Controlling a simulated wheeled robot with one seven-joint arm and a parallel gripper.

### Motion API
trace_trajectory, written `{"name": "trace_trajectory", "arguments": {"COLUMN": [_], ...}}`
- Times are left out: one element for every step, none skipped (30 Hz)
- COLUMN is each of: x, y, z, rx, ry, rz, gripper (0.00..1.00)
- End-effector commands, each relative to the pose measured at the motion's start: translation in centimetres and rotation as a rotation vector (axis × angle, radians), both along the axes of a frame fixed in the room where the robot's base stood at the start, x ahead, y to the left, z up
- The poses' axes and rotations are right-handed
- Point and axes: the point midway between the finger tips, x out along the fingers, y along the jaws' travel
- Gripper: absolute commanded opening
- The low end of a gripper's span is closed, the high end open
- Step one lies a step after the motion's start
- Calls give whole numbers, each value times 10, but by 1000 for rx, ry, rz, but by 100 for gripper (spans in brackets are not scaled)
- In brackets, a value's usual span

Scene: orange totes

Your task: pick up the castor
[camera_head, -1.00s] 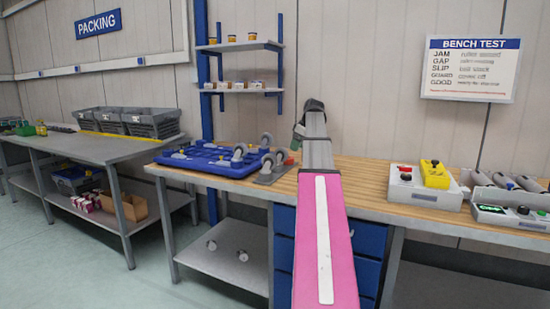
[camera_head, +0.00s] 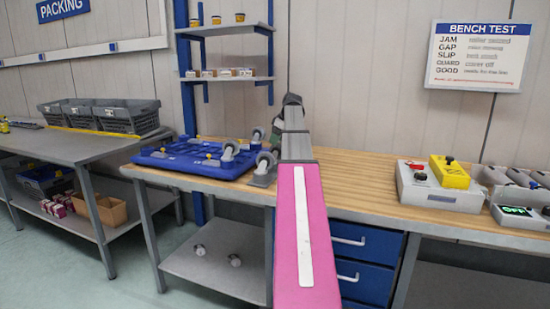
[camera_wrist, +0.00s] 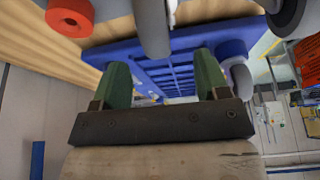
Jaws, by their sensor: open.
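Castors with grey wheels stand wheel-up on and beside a blue dolly deck (camera_head: 180,158) on the wooden bench: one on the deck (camera_head: 230,150), one behind it (camera_head: 258,134) and one at its right end (camera_head: 265,166). Two more castors (camera_head: 200,250) (camera_head: 234,260) lie on the shelf below. My gripper (camera_wrist: 160,62) is open, its green fingers apart with blue deck showing between them. In the wrist view a grey castor wheel (camera_wrist: 241,80) is right of the right finger. In the head view my arm hides part of the gripper.
A red ring-shaped part (camera_wrist: 69,16) and a grey post (camera_wrist: 153,25) are close to the wrist camera. Right of my arm, the wooden bench (camera_head: 365,200) has a clear stretch before a control box with a yellow top (camera_head: 449,172). Shelves (camera_head: 232,78) stand behind the deck.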

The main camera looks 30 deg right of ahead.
Motion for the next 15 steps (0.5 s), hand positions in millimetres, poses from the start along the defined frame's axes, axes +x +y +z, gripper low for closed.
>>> {"name": "trace_trajectory", "arguments": {"x": [1,2,2,3,3,4,4,4,5,6,6,7,8,10,12], "y": [2,2,3,3,3,3,3,4,4,5,5,6,6,8,9], "z": [-6,-8,-10,-11,-12,-14,-17,-20,-24,-28,-33,-39,-43,-47,-51], "rx": [1,1,0,0,0,0,0,0,0,0,1,1,1,1,0], "ry": [2,2,1,1,1,1,1,1,1,1,2,2,2,2,1], "rz": [1,1,0,0,0,0,0,0,0,0,1,1,1,2,1], "gripper": [68,68,68,68,68,68,68,68,68,68,68,68,68,68,68]}}
